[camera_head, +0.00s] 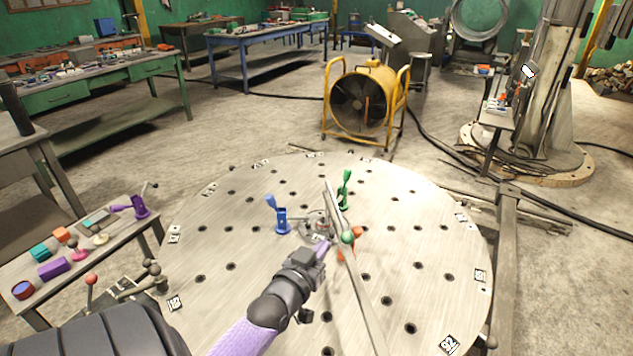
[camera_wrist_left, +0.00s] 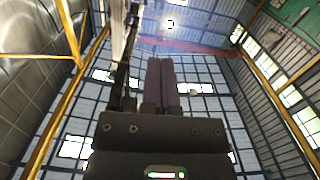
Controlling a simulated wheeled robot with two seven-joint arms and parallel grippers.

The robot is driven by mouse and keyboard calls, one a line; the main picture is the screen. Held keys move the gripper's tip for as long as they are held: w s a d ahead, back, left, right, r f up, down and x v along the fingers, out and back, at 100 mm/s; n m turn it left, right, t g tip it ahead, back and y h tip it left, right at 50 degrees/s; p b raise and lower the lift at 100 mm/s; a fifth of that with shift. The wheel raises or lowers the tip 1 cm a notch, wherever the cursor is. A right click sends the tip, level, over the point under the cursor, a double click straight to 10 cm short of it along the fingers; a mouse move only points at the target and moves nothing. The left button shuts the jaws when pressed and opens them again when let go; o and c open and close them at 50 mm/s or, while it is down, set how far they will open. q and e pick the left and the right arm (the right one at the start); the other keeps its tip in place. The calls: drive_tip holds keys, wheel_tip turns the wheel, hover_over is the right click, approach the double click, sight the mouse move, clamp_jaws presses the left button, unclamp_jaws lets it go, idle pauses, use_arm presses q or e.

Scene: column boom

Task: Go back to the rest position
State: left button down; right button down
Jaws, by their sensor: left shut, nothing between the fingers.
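My left arm comes in from the bottom left in the head view, with a purple forearm and a dark wrist. My left gripper (camera_head: 322,250) is over the middle of the round perforated table (camera_head: 222,292), beside a long thin metal bar (camera_head: 358,300). In the left wrist view the two dark purple fingers (camera_wrist_left: 162,84) lie together, shut and empty, against the roof and windows. My right gripper is in neither view.
A blue clamp (camera_head: 282,218), a green clamp (camera_head: 345,190) and an orange part (camera_head: 357,233) stand near the gripper. A side bench (camera_head: 115,236) with small coloured parts is at left. A yellow fan (camera_head: 360,98) stands behind. The table's right side is mostly clear.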

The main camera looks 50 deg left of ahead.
use_arm(q)
drive_tip(key=s+d+f+m+g+h, duration=0.2)
drive_tip(key=s+d+f+g+h, duration=0.1)
drive_tip(key=d, duration=0.4)
drive_tip(key=s+d+f+m+g+h, duration=0.2)
drive_tip(key=s+d+f+g, duration=0.15)
drive_tip(key=d, duration=0.35)
drive_tip(key=s+d+r+m+g, duration=0.1)
drive_tip(key=s+d+g, duration=0.2)
drive_tip(key=s, duration=0.3)
drive_tip(key=s+d+m+g, duration=0.1)
drive_tip(key=s+d+g, duration=0.3)
drive_tip(key=s, duration=0.2)
wheel_tip(320, 180, down, 20)
drive_tip(key=s+g+b, duration=0.1)
drive_tip(key=s+b, duration=0.1)
drive_tip(key=b, duration=0.1)
drive_tip(key=s+a+f+g+b, duration=0.1)
drive_tip(key=s+a+f+b, duration=0.2)
drive_tip(key=s+f, duration=1)
drive_tip(key=shift+s+a+f+m, duration=0.3)
drive_tip(key=shift+a+f, duration=0.1)
drive_tip(key=shift+f, duration=0.5)
